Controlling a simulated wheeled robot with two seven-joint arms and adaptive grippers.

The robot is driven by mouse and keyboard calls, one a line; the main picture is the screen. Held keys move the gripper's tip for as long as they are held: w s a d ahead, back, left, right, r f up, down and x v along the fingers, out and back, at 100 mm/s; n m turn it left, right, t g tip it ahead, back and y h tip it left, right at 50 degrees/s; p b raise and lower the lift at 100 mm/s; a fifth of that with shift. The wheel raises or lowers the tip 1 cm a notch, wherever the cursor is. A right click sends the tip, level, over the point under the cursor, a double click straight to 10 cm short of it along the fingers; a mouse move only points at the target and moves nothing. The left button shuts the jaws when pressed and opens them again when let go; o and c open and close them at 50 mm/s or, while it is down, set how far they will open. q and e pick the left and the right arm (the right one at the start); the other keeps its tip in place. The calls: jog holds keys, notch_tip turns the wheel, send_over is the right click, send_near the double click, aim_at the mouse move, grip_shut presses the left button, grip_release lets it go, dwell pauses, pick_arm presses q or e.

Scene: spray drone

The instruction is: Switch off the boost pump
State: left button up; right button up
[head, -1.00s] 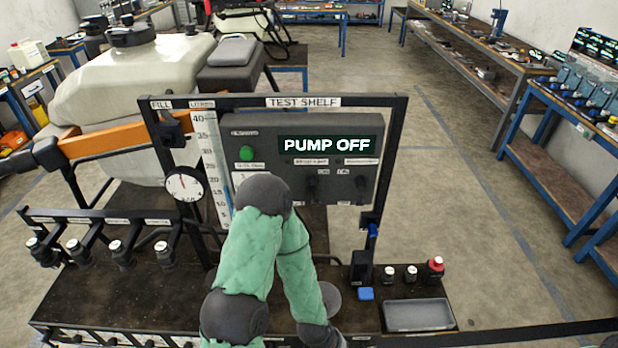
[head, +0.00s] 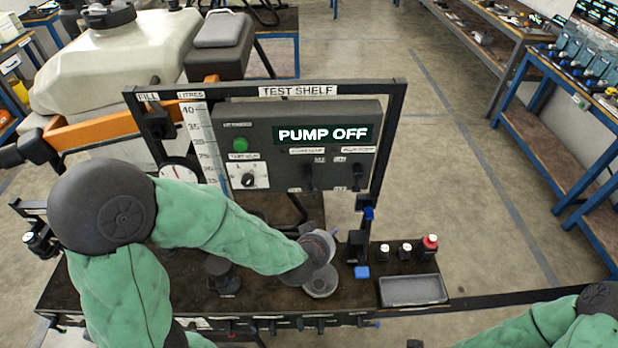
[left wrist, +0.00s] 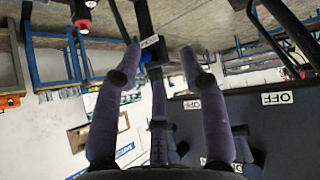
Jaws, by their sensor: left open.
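The dark control box (head: 290,150) hangs in the test shelf frame. Its display (head: 322,134) reads PUMP OFF. Two dark switches, a left one (head: 308,177) and a right one (head: 357,175), sit below it; their labels are too small to read surely. My left gripper (left wrist: 160,60) is open in the left wrist view, its fingers spread. The panel with OFF labels (left wrist: 278,98) is to the right in that view. In the head view my left wrist (head: 318,248) is below the box, and the fingers are not clear.
A green button (head: 240,144) and a rotary knob (head: 248,180) are on the box's left. The frame post (head: 388,150) borders the box on the right.

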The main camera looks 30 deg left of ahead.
pick_arm(q)
notch_tip(320, 180, up, 10)
jog(key=s+a+n+t+y+p, duration=0.1)
jog(key=s+a+t+y+p, duration=0.1)
jog(key=a, duration=0.1)
jog(key=n+t+y+p, duration=0.1)
jog(key=n+t, duration=0.1)
send_near(311, 182)
jog(key=b+x, duration=0.4)
jog(key=x, duration=0.2)
jog(key=shift+w+b, duration=0.35)
jog(key=shift+b+x, duration=0.3)
jog(key=shift+x, duration=0.5)
jog(key=shift+a, duration=0.1)
